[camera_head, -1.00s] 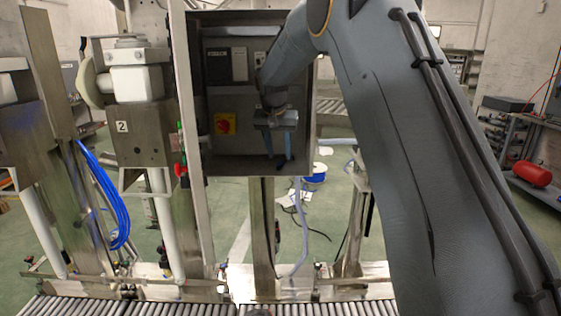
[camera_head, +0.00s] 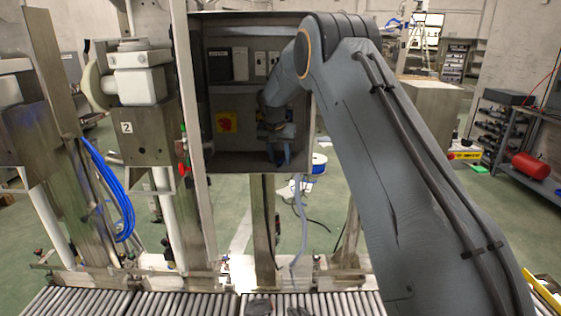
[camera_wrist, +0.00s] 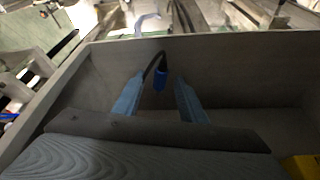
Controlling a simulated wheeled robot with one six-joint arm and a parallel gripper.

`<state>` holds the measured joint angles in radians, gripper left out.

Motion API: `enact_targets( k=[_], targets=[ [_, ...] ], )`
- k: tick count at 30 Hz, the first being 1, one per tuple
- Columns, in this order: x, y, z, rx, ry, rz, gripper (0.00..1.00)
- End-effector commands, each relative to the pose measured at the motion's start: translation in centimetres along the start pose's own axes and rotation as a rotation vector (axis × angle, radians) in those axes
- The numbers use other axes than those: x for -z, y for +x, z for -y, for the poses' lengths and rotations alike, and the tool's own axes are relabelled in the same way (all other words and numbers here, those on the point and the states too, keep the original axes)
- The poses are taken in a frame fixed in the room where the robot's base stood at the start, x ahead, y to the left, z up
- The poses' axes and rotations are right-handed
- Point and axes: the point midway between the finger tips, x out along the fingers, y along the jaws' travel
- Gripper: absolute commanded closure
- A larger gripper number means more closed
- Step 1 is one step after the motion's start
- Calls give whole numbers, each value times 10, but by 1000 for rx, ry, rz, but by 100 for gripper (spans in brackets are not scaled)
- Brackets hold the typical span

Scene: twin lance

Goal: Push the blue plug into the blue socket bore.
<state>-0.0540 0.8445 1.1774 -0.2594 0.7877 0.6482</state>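My gripper (camera_head: 279,154) is in front of the lower part of the open grey cabinet (camera_head: 308,150) in the head view. In the wrist view its two blue fingers stand apart, one on each side of the view's middle (camera_wrist: 157,86). A small blue cylinder on a dark curved cable, apparently the blue plug (camera_wrist: 160,80), shows between the fingers, with a visible gap on both sides. I cannot tell its depth relative to the fingertips. I cannot make out the blue socket bore in either view.
The cabinet wall (camera_wrist: 230,48) runs across behind the fingers in the wrist view. A yellow plate with a red knob (camera_head: 226,122) is left of my gripper. A coiled blue hose (camera_head: 112,195) hangs further left. Rollers (camera_head: 180,304) line the bottom.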

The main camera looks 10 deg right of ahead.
Motion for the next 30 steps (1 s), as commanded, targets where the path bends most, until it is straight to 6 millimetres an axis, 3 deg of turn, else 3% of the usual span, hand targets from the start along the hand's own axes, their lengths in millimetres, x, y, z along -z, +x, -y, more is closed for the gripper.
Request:
enact_targets(
  k=[5,12,30],
  targets=[
    [0,0,0,0,0,0,62],
    [0,0,0,0,0,0,99],
    [3,-4,0,1,0,-2,100]
  ],
)
